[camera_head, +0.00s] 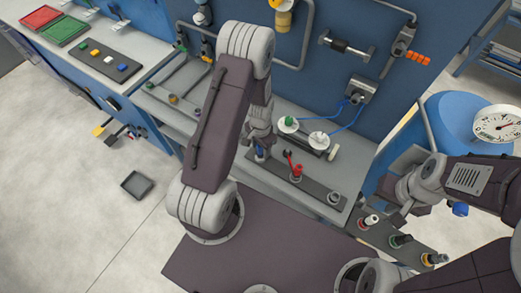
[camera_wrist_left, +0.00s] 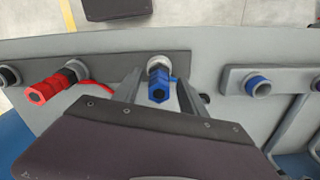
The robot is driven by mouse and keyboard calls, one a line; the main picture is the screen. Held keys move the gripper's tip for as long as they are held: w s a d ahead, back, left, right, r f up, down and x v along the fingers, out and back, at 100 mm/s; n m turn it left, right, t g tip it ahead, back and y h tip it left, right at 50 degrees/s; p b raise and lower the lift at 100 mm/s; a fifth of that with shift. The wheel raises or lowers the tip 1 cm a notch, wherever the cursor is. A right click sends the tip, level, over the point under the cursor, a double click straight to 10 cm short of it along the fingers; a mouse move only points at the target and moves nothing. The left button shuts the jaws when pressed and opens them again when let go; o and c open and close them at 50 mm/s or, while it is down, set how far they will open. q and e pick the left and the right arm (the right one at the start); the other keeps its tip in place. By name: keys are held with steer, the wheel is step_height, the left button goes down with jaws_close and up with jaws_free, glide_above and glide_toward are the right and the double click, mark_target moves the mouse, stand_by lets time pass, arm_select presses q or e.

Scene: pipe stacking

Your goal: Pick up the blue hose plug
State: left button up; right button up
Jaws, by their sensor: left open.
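The blue hose plug (camera_wrist_left: 159,90) stands in a pale collar on a dark strip in the left wrist view. In the head view it shows small (camera_head: 260,152), partly hidden below my left gripper (camera_head: 261,141). In the left wrist view, my left gripper (camera_wrist_left: 157,92) is open. Its two fingers are either side of the blue plug, with a visible gap on both sides. I cannot tell how far above the strip the fingertips are. My right gripper (camera_head: 402,203) is at the right of the head view, away from the plug; its jaws are too unclear to read.
A red plug (camera_wrist_left: 52,86) sits left of the blue one in the wrist view; it also shows in the head view (camera_head: 296,170). A blue-ringed socket (camera_wrist_left: 257,85) is to the right.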

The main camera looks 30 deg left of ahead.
arm_select(q)
jaws_close()
stand_by(1.3)
